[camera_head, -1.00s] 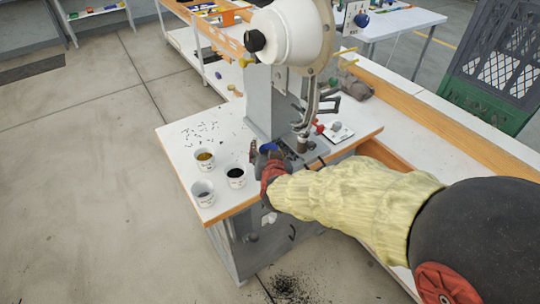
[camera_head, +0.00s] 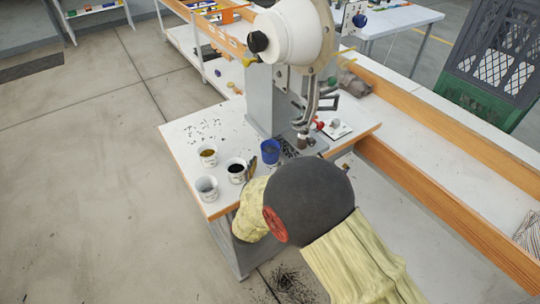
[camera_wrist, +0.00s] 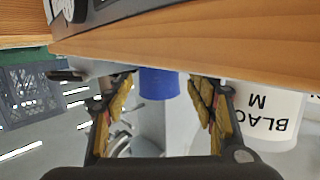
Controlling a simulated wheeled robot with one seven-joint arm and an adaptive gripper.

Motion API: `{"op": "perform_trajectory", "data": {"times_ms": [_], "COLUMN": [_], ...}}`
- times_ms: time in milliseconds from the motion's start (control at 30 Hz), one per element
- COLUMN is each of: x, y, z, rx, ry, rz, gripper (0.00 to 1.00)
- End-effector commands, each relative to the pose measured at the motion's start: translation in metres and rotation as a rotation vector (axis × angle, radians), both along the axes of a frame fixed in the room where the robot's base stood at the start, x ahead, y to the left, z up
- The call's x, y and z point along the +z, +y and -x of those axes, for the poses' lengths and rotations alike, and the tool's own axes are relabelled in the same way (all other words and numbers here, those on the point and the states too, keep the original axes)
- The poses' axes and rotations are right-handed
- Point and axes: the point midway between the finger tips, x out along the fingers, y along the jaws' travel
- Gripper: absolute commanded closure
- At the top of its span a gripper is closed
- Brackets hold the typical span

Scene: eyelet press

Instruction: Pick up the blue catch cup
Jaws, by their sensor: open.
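The blue catch cup (camera_head: 270,152) stands upright on the white table at the foot of the press, apart from the other cups. In the wrist view, which is upside down, the blue cup (camera_wrist: 159,83) shows between my finger pads, partly cut off by the wooden edge. My gripper (camera_wrist: 161,98) is open, with a finger on either side of the cup's image and nothing clasped. In the head view, my arm hides most of the gripper; a brownish fingertip shows by the dark-filled cup.
White cups with yellowish contents (camera_head: 208,157), dark contents (camera_head: 236,172) and a greyish inside (camera_head: 207,188) stand left of the blue cup. The press (camera_head: 290,80) rises behind it. The wooden table edge (camera_wrist: 200,45) crosses the wrist view. Black bits lie scattered on the table.

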Motion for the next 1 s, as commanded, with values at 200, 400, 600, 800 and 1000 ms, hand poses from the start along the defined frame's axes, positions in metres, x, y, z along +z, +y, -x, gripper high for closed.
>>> {"op": "perform_trajectory", "data": {"times_ms": [200,400,600,800,1000], "x": [-0.004,-0.004,-0.003,-0.003,-0.003], "y": [-0.009,-0.011,-0.01,-0.011,-0.01], "z": [-0.029,-0.045,-0.045,-0.044,-0.044], "rx": [-0.003,0.0,0.0,0.0,0.0], "ry": [-0.001,-0.001,0.0,0.0,0.0], "rz": [-0.001,-0.001,-0.001,-0.001,-0.001], "gripper": [0.44,0.44,0.46,0.58,0.69]}}
